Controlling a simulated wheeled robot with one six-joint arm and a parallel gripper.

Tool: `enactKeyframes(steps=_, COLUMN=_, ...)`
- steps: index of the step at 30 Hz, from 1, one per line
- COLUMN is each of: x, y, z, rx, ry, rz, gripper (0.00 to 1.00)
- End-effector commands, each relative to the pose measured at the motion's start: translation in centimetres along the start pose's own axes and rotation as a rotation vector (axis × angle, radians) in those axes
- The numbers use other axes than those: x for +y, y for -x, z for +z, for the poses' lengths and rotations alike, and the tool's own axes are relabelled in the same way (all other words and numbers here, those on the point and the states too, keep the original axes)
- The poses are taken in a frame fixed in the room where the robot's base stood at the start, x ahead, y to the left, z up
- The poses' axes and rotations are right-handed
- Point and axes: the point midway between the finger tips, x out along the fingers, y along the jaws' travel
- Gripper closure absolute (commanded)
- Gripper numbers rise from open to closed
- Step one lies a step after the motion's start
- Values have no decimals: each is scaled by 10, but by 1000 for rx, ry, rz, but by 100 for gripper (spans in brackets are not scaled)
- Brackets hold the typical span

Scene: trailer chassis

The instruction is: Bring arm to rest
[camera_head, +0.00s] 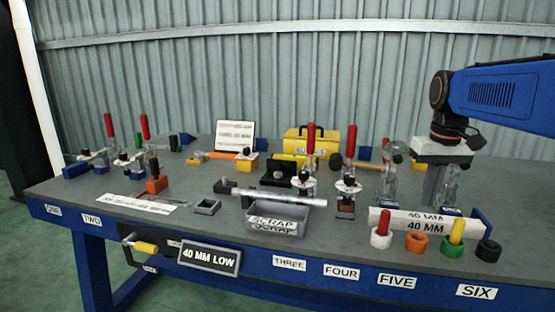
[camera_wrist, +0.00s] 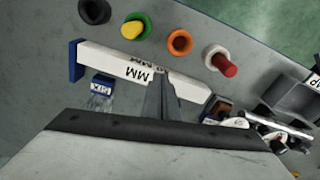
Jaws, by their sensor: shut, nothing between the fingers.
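My gripper (camera_head: 442,187) hangs at the end of my blue arm on the right side of the workbench (camera_head: 100,199). It points down, above the bench's right end, behind the white 40 MM block (camera_head: 420,219). In the wrist view the fingers of my gripper (camera_wrist: 160,98) are together, with nothing between them. The white block (camera_wrist: 112,61) lies just beyond the fingertips there. Whether the fingertips touch anything is hard to tell.
A grey SCRAP bin (camera_head: 278,224), a metal bar (camera_head: 270,196) and red-handled clamps (camera_head: 311,140) fill the middle. A yellow toolbox (camera_head: 318,138) stands behind.

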Motion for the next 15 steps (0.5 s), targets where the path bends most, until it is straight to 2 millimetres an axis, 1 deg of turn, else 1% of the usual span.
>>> enactKeyframes(steps=1, x=-9, y=-4, z=16, rx=17, ry=8, rz=1, gripper=100)
enactKeyframes(steps=3, x=-18, y=-10, z=34, rx=43, ry=13, rz=3, gripper=100)
enactKeyframes(steps=8, x=-37, y=-29, z=77, rx=101, ry=26, rz=3, gripper=100)
enactKeyframes(steps=15, x=-60, y=-66, z=139, rx=188, ry=43, rz=-4, gripper=100)
